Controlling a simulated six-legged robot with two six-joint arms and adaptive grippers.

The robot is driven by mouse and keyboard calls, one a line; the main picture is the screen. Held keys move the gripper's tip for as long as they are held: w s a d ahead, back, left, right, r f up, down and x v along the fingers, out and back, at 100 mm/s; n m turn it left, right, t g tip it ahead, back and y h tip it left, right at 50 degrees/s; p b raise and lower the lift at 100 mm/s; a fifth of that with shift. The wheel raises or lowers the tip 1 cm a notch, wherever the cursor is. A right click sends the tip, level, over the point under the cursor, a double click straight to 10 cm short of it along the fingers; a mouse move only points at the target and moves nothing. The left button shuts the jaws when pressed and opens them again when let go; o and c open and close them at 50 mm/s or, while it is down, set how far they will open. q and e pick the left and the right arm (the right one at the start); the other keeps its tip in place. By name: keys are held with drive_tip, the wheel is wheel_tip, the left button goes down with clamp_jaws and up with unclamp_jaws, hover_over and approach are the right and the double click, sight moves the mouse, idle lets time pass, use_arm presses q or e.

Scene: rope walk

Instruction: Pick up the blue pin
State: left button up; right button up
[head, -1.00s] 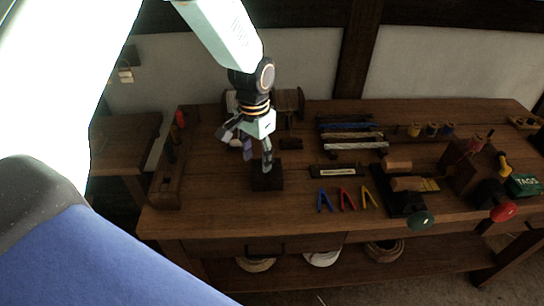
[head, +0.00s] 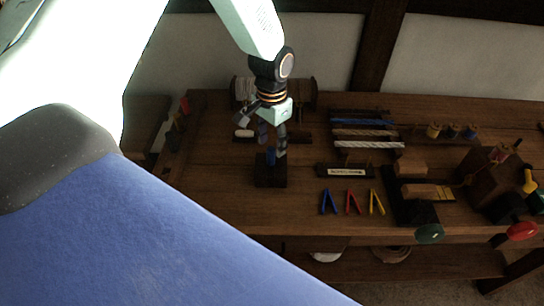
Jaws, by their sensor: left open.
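A small upright blue pin (head: 271,157) stands at the dark square block (head: 270,177) on the bench, left of centre. My left gripper (head: 271,141) hangs just above it, pointing down with its fingers spread and empty. The fingers partly hide the pin's top; I cannot tell whether they touch it. My right gripper is not in view.
Blue, red and yellow V-shaped pieces (head: 350,202) lie right of the block on the wooden bench (head: 230,208). Rope lengths (head: 366,133) lie behind them. A rack with red-topped and yellow pieces (head: 183,106) is at left. Spools (head: 452,131) stand at right.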

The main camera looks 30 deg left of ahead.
sight(271, 149)
use_arm(q)
drive_tip(key=f, duration=0.4)
drive_tip(key=shift+w+a, duration=0.3)
drive_tip(key=shift+a, duration=0.05)
drive_tip(key=shift+s+f, duration=0.1)
drive_tip(key=shift+s+d, duration=0.15)
drive_tip(key=shift+s, duration=0.05)
drive_tip(key=shift+w, duration=0.3)
drive_tip(key=c, duration=0.6)
drive_tip(key=shift+s, duration=0.2)
clamp_jaws()
